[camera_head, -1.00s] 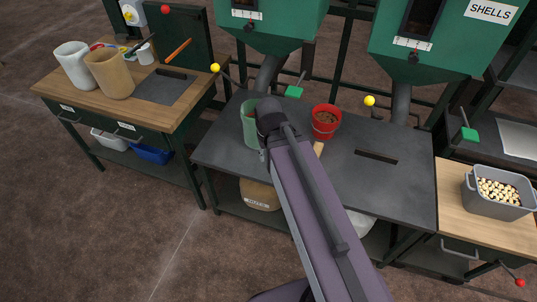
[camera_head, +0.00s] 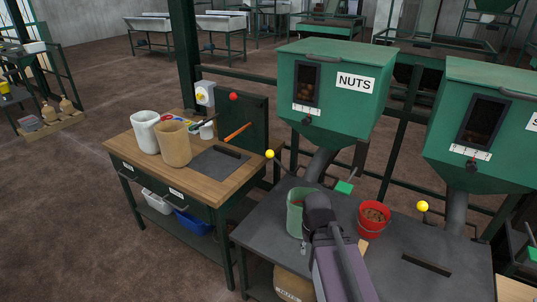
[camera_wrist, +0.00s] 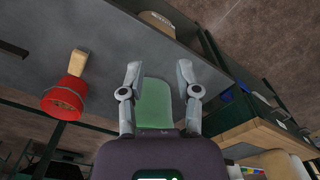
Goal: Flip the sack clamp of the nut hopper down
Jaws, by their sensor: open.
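The nut hopper (camera_head: 332,85) is a green box labelled NUTS, with a grey spout (camera_head: 322,163) below it. Left of the spout is a lever with a yellow ball (camera_head: 270,154); right of it is a green pad (camera_head: 344,187) on a thin arm. I cannot tell which of these is the sack clamp. My gripper (camera_wrist: 159,72) is open in the wrist view, its fingers on either side of a green container (camera_wrist: 154,104). I cannot tell whether they touch it. In the head view the green container (camera_head: 295,213) stands on the dark bench, and my arm hides the fingers.
A red bucket (camera_head: 373,218) with brown contents stands on the dark bench (camera_head: 275,222), right of my arm. A second green hopper (camera_head: 482,120) is at the right. A wooden table (camera_head: 130,156) at the left holds a white and a tan container.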

